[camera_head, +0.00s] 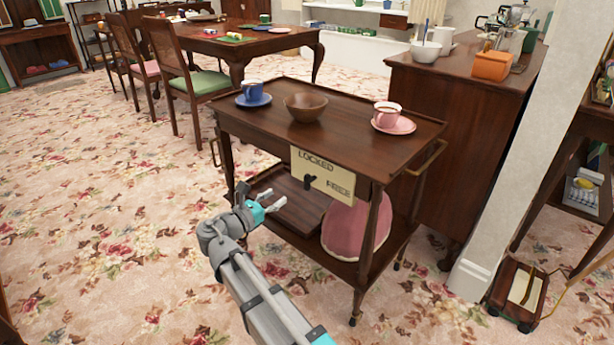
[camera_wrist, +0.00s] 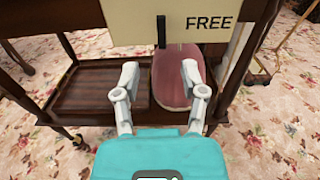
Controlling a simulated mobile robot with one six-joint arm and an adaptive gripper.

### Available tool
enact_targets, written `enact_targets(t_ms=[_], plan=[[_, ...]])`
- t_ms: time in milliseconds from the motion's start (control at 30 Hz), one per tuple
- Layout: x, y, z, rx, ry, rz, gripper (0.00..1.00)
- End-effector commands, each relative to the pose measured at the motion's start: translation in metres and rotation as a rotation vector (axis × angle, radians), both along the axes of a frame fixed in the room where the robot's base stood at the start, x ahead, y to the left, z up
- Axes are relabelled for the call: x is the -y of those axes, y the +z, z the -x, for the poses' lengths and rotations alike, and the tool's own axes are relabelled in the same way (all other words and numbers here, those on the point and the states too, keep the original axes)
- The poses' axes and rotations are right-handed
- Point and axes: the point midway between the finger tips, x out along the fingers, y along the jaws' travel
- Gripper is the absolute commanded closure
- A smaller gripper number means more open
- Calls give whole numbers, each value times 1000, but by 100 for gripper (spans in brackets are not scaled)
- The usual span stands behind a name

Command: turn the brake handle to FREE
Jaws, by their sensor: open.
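The cream brake plate (camera_head: 322,176) is fixed to the near side of a dark wooden trolley (camera_head: 345,146). It reads LOCKED at upper left and FREE at lower right. The small black brake handle (camera_head: 308,181) sits low on the plate between the two words. In the wrist view the handle (camera_wrist: 161,32) is an upright black bar left of FREE; LOCKED is out of that view. My gripper (camera_head: 262,198) is open and empty, left of and lower than the plate. In the wrist view the gripper's fingertips (camera_wrist: 160,70) are spread below the handle, apart from it.
The trolley top carries a blue cup (camera_head: 252,89), a wooden bowl (camera_head: 305,107) and a pink cup (camera_head: 388,112), the cups on saucers. A pink rounded thing (camera_head: 352,228) and a wooden tray (camera_head: 300,214) are on the lower shelf. Flowered carpet lies open at left.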

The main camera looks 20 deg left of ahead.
Motion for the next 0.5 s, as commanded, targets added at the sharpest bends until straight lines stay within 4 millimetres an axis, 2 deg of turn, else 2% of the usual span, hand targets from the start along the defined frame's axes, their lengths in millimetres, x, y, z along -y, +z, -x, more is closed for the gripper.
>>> enact_targets(t_ms=[267,500], plan=[[11,0,-26,0,-4,0,46],[25,0,-59,-1,-6,-1,46]])
